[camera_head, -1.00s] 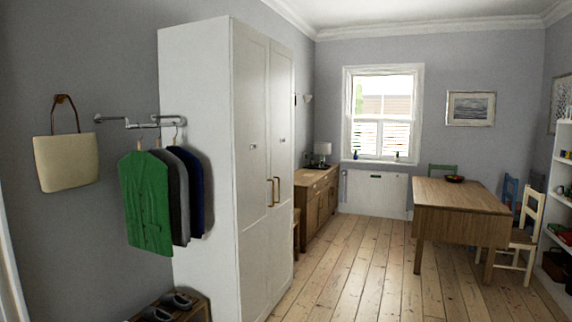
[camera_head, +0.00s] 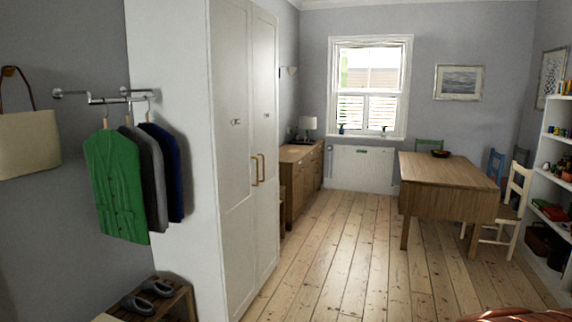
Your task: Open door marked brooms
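A tall white wardrobe (camera_head: 170,60) stands at the left of the middle. Its two doors, the near door (camera_head: 232,170) and the far door (camera_head: 265,100), are both shut. Each door has a small dark label, on the near door (camera_head: 236,122) and on the far door (camera_head: 268,114); the lettering is too small to read. Two brass bar handles (camera_head: 257,170) sit side by side where the doors meet. My gripper is not in view.
Clothes (camera_head: 117,185) hang on a wall rail left of the wardrobe, above a wooden shoe rack (camera_head: 172,300). A sideboard (camera_head: 296,190) stands beyond it. A wooden table (camera_head: 448,185) with chairs and a white shelf (camera_head: 553,195) are at the right. The floorboards (camera_head: 340,250) between are clear.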

